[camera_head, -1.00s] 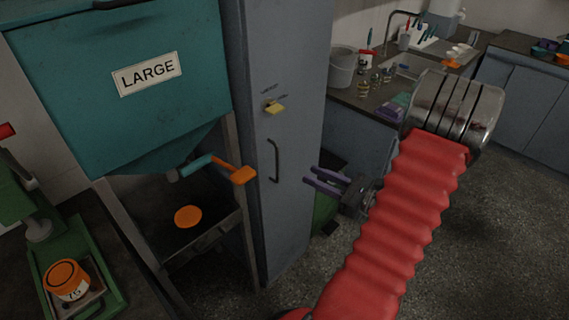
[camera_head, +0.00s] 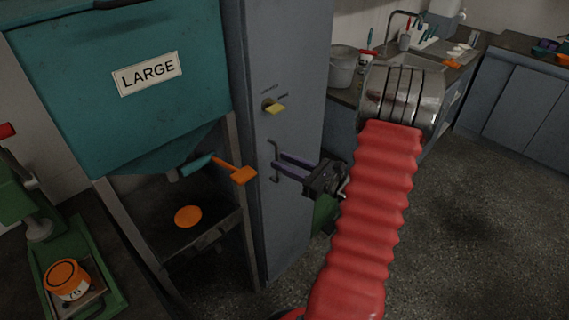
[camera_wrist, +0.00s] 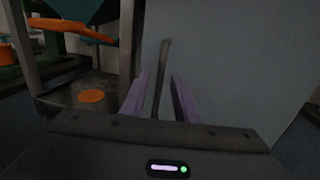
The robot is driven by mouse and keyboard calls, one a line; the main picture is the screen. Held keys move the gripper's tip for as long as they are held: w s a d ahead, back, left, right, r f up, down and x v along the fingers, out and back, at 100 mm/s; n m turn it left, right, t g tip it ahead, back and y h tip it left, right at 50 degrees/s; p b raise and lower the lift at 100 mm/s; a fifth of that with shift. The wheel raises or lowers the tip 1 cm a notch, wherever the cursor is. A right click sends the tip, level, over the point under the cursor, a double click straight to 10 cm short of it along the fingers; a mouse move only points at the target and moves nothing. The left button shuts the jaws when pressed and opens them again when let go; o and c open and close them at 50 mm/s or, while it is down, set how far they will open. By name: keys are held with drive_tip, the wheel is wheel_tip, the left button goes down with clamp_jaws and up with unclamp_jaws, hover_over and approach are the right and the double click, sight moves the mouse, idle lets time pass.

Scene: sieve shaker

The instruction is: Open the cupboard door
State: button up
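The cupboard (camera_head: 292,60) is a tall grey-blue cabinet in the middle of the head view, with its door closed. A dark vertical bar handle (camera_head: 273,150) is on the door, below a yellow knob (camera_head: 275,107). My gripper (camera_head: 278,168) has purple fingers that point left at the handle and hide its middle. In the wrist view the handle (camera_wrist: 162,75) stands between the two fingers of my gripper (camera_wrist: 162,90), which are apart. The handle does not look clamped.
A teal hopper marked LARGE (camera_head: 180,60) with an orange-ended lever (camera_head: 240,175) stands left of the cupboard. A green device with an orange-lidded jar (camera_head: 66,278) is at the lower left. A counter with a bucket (camera_head: 346,66) is behind right. Open floor (camera_head: 460,200) lies to the right.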

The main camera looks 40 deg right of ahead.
clamp_jaws()
idle(0.3)
drive_tip(key=shift+a, duration=0.1)
idle(0.4)
